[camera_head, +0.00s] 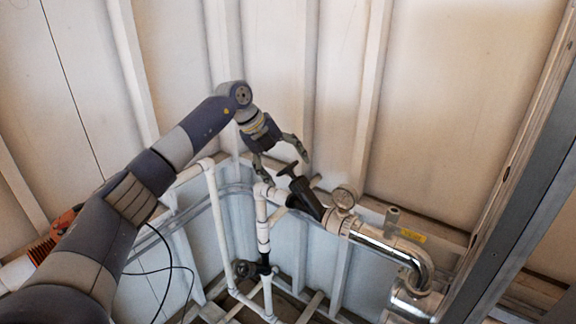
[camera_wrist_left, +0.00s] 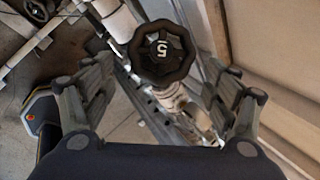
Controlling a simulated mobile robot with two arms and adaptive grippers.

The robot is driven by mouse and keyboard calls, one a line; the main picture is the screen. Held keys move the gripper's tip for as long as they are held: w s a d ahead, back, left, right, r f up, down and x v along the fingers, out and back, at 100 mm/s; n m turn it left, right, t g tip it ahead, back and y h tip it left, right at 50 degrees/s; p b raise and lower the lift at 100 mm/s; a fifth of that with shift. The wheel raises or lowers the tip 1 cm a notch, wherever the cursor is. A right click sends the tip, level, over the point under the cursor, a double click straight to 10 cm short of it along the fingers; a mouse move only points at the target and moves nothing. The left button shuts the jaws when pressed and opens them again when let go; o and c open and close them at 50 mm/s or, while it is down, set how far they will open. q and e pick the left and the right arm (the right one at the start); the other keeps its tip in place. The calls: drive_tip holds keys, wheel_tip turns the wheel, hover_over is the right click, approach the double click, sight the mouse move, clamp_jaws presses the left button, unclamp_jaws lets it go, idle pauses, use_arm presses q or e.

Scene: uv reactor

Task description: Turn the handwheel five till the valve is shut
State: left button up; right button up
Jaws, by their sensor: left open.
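The handwheel five (camera_wrist_left: 162,54) is a black lobed knob with a white 5 on its face, in the upper middle of the left wrist view. My right gripper is not in view.
A round gauge (camera_head: 345,197) and a shiny metal pipe (camera_head: 385,243) are right of the valve. White pipes (camera_head: 222,228) stand left and below, with another dark valve (camera_head: 264,264) low down. A ribbed wall (camera_head: 340,80) rises close behind; a grey post (camera_head: 520,190) stands at right.

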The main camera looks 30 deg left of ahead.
sight(281, 175)
use_arm(q)
drive_tip(key=shift+x, duration=1)
drive_tip(key=shift+c, duration=0.2)
drive_tip(key=c, duration=1)
drive_tip(key=shift+o, duration=0.2)
drive_tip(key=shift+s+a+f+m+b, duration=0.1)
drive_tip(key=shift+f+m+b, duration=0.15)
drive_tip(key=shift+m+b, duration=0.2)
drive_tip(key=m+h+b, duration=0.1)
drive_tip(key=m+b, duration=0.1)
drive_tip(key=m+t+h+b, duration=0.1)
drive_tip(key=b, duration=0.1)
drive_tip(key=a+f+m+t+h+b, duration=0.1)
drive_tip(key=m+b, duration=0.1)
drive_tip(key=b, duration=0.1)
drive_tip(key=shift+s+m+h, duration=0.2)
drive_tip(key=shift+m+h, duration=0.1)
drive_tip(key=shift+m, duration=0.05)
drive_tip(key=m+h+b, duration=0.2)
drive_tip(key=m, duration=0.1)
drive_tip(key=shift+w+a+f, duration=0.1)
drive_tip(key=shift+a+f, duration=0.15)
drive_tip(key=shift+w+a+f+m+g+h+b, duration=0.15)
drive_tip(key=shift+m+h+b, duration=0.4)
drive_tip(key=shift+m, duration=0.4)
drive_tip(key=shift+s+a+r+m+g+h+b, duration=0.15)
drive_tip(key=shift+m+h+b, duration=0.4)
drive_tip(key=shift+m, duration=0.4)
